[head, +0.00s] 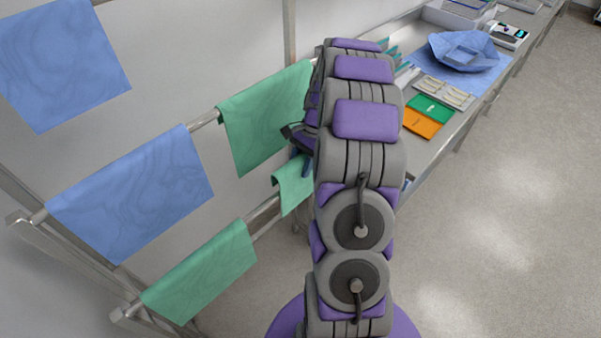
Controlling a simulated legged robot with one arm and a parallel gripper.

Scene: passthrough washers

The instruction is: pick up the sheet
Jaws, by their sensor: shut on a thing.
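Several sheets hang on a metal rack at the left. A green sheet (262,112) hangs over the middle rail, and a blue sheet (130,195) hangs left of it on the same rail. Another blue sheet (60,62) hangs at upper left. A lower green sheet (203,272) and a small green piece (291,186) show on the low rail. My gripper (294,140) is at the right edge of the middle green sheet and is shut on it. My arm hides most of the gripper and the exact grip.
A long metal counter (428,152) runs along the wall at upper right. It bears a blue wrap with a basin (464,50), a green packet (430,108), an orange packet (421,124) and a pouch tray (443,92). The floor (500,220) at right is clear.

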